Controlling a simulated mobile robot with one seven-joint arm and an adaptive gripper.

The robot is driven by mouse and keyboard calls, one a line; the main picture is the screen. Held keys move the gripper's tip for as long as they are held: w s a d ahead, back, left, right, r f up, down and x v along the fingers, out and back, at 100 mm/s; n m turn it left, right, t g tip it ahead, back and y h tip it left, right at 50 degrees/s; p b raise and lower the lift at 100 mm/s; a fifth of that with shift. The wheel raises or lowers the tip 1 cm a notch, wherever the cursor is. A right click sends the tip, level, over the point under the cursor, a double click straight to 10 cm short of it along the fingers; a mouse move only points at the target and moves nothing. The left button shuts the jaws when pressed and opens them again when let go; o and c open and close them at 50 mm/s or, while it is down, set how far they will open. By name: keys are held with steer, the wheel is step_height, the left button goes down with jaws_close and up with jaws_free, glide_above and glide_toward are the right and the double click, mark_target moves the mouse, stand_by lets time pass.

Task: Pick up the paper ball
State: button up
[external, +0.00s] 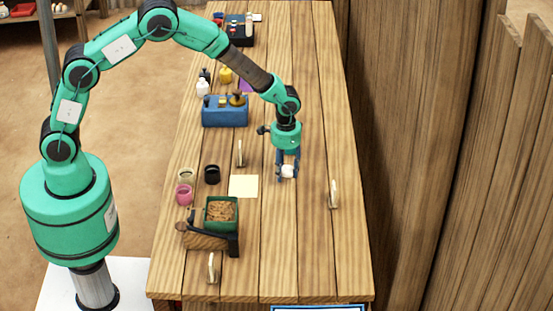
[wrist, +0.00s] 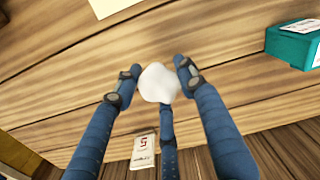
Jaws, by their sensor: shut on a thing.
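The paper ball (external: 288,171) is a small, white, roundish lump at the end of my arm, over the right-hand part of the wooden table. My gripper (external: 288,177) points down and is shut on it. In the wrist view the paper ball (wrist: 156,80) sits between the dark blue fingers of my gripper (wrist: 157,86), with a finger at its left, right and lower side. Its underside is hidden, and I cannot tell how far it is above the wood.
A pale paper square (external: 243,186) lies left of my gripper. A card stand (external: 333,195) stands to the right. A green tray (external: 221,224), jars (external: 184,192) and a blue box (external: 225,112) stand left. A teal box (wrist: 291,47) is near my fingers. Bare planks lie in front.

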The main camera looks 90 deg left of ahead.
steer(key=s+d, duration=0.1)
steer(key=s, duration=0.3)
steer(key=s+d+r+p, duration=0.1)
steer(key=s, duration=0.4)
steer(key=s+p, duration=0.1)
steer(key=s, duration=0.3)
steer(key=shift+s+d+r, duration=0.2)
steer(key=shift+s+d, duration=0.15)
steer(key=shift+d, duration=0.05)
